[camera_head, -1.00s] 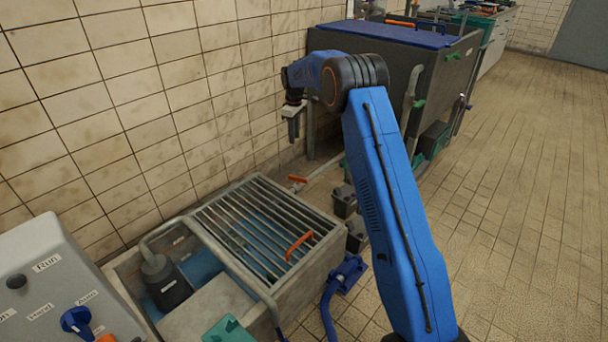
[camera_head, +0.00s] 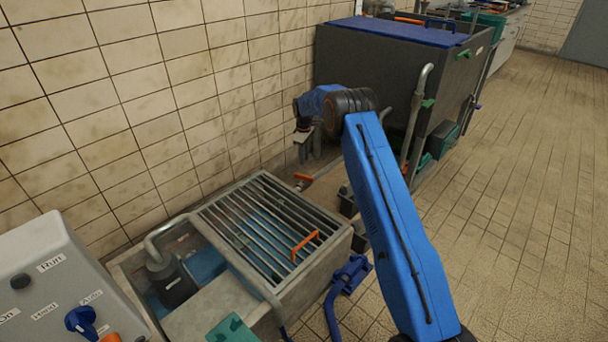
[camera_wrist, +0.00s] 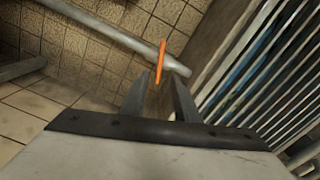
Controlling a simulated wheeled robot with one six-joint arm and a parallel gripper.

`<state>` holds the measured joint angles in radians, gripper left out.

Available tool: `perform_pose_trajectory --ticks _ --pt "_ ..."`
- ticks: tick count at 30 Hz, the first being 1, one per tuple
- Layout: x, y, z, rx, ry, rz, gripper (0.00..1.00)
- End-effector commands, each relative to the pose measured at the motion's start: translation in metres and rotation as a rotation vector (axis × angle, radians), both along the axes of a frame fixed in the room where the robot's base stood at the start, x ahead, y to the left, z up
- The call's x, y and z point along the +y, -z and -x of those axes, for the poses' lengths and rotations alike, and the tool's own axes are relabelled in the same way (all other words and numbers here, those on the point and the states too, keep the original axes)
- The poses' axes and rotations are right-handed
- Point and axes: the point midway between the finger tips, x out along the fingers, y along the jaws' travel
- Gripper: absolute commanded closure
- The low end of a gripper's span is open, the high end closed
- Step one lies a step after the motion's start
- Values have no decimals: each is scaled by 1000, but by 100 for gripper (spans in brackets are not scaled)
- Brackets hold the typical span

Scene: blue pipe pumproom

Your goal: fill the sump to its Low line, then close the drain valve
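The grey sump (camera_head: 338,248) stands by the tiled wall, with a barred grate on top and bluish water visible under it. Its level lines are not readable. A pale pipe (camera_head: 326,168) behind it carries a valve with an orange lever (camera_head: 303,177). My gripper (camera_head: 305,150) hangs above this lever, pointing down. In the wrist view, the orange lever (camera_wrist: 161,62) shows upright just beyond and between the spread fingertips of my gripper (camera_wrist: 162,78), in front of the pipe (camera_wrist: 115,38). The gripper is open and appears empty.
A pump (camera_head: 170,278) sits at the sump's left end. An orange handle (camera_head: 305,246) lies on the grate. A control box (camera_head: 50,275) stands front left, a large dark tank (camera_head: 385,78) behind. A blue fitting (camera_head: 349,275) is right of the sump. The right floor is clear.

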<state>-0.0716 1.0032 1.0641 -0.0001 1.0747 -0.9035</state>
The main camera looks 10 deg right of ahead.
Motion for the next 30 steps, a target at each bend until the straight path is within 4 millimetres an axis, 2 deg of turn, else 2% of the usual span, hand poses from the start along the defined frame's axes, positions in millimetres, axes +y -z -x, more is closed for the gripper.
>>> perform_pose_trajectory --ticks 6,15,21,30 --pt "0 41 0 1 0 0 72" --pt "0 86 0 1 0 -1 72" --pt "0 101 0 0 0 0 72" --pt "0 104 0 0 0 0 72"
